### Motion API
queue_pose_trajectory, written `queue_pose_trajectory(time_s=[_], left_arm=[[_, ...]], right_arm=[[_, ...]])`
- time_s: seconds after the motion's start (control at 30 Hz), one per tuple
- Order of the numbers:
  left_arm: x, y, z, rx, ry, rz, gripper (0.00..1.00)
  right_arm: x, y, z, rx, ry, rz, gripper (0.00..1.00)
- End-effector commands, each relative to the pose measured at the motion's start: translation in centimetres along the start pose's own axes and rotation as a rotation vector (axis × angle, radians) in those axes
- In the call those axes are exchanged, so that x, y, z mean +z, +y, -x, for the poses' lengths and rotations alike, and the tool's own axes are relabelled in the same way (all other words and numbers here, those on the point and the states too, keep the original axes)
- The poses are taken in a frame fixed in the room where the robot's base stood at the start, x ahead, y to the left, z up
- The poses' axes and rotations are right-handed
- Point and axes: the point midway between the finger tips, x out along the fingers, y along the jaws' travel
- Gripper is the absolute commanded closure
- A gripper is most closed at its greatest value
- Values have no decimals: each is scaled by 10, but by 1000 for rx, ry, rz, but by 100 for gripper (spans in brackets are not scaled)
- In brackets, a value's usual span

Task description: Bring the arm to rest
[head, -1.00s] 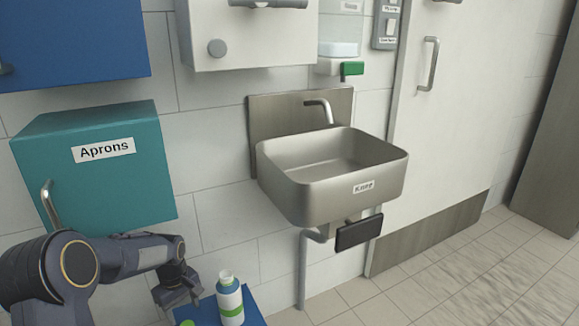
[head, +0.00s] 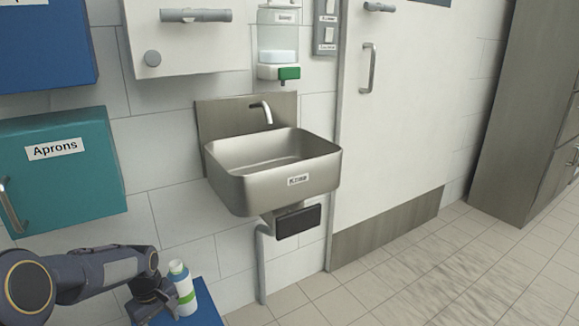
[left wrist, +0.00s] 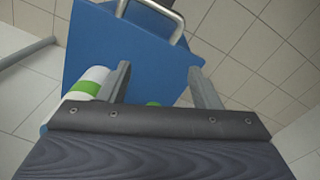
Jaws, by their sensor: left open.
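My left arm comes in from the lower left in the head view. The bottle (left wrist: 88,85) shows beside the left finger, outside the jaws. A small green thing (left wrist: 153,104) shows between the fingers, mostly hidden by the gripper body. My right gripper is not in view.
The bottle stands by a blue surface (head: 207,309), whose metal handle (left wrist: 160,12) shows in the wrist view. A teal Aprons cabinet (head: 92,190) hangs above my arm. A steel sink (head: 270,190) with a dark front panel (head: 298,221) is on the wall. Tiled floor at right is clear.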

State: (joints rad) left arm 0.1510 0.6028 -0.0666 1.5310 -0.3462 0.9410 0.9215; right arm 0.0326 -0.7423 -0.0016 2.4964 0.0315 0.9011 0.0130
Motion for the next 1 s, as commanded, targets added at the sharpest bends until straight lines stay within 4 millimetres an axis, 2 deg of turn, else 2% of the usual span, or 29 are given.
queue_pose_trajectory(time_s=[0.27, 0.47, 0.57, 0.7, 0.83, 1.0], left_arm=[[22, -15, 44, 69, 7, -79, 42], [53, -36, 87, 149, 20, -180, 42], [79, -53, 113, 206, 37, -256, 42], [130, -84, 144, 306, 79, -398, 42], [172, -110, 156, 383, 125, -517, 42], [213, -131, 156, 450, 177, -633, 42]], right_arm=[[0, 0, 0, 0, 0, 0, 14], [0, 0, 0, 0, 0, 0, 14], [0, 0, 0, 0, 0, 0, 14], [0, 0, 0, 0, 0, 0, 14], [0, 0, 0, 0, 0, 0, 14], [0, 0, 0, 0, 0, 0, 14]])
